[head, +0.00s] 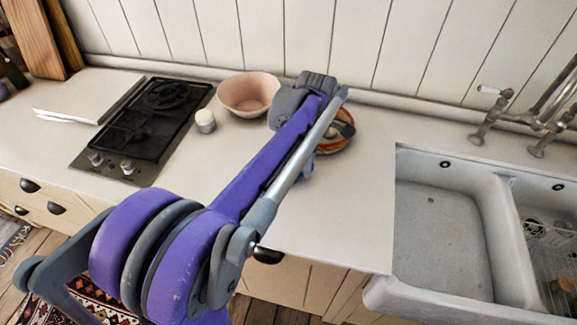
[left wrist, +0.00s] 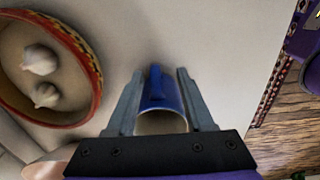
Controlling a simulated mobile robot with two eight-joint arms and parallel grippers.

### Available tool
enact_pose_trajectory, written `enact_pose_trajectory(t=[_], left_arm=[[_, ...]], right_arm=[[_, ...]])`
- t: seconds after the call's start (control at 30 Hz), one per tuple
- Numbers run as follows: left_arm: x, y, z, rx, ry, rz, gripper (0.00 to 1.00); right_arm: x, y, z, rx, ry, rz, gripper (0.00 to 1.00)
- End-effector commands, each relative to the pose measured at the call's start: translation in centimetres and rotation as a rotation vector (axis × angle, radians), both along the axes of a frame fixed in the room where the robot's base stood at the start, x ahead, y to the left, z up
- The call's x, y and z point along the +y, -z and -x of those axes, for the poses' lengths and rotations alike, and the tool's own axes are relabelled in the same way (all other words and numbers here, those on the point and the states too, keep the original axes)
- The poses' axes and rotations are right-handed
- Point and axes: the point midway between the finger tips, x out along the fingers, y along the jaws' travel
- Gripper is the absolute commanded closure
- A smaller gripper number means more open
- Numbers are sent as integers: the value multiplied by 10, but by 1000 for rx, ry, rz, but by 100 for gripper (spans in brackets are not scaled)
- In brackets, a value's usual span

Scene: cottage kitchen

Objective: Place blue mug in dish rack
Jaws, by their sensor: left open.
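The blue mug (left wrist: 158,92) lies between the two fingers of my left gripper (left wrist: 160,73) in the left wrist view, its pale open rim towards the camera. The fingers are open, one on each side of the mug; whether they touch it I cannot tell. In the head view my left arm hides most of the mug, and only a small blue patch (head: 308,166) shows beside the arm. The wire dish rack (head: 562,268) shows partly at the lower right edge of the head view, at the right sink basin. My right gripper is not in view.
A patterned bowl (left wrist: 84,48) with garlic bulbs (left wrist: 40,60) stands close beside the mug. A pink bowl (head: 248,92), a small white-topped jar (head: 205,121) and a black hob (head: 145,125) are farther left. The left sink basin (head: 440,225) is empty; the tap (head: 545,115) rises behind.

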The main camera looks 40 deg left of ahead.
Motion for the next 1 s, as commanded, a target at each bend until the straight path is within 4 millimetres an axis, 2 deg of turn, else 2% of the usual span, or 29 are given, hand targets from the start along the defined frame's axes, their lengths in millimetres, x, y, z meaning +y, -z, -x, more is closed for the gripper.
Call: enact_pose_trajectory(t=[0.4, 0.67, 0.97, 1.0], left_arm=[[4, 50, -4, 0, 0, 1, 47], [4, 53, -4, -1, 0, 0, 47], [4, 53, -4, -1, 0, 0, 100], [4, 53, -4, -1, 0, 0, 100]], right_arm=[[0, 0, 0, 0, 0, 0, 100], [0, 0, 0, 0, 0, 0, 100], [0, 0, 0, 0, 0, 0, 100], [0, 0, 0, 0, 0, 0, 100]])
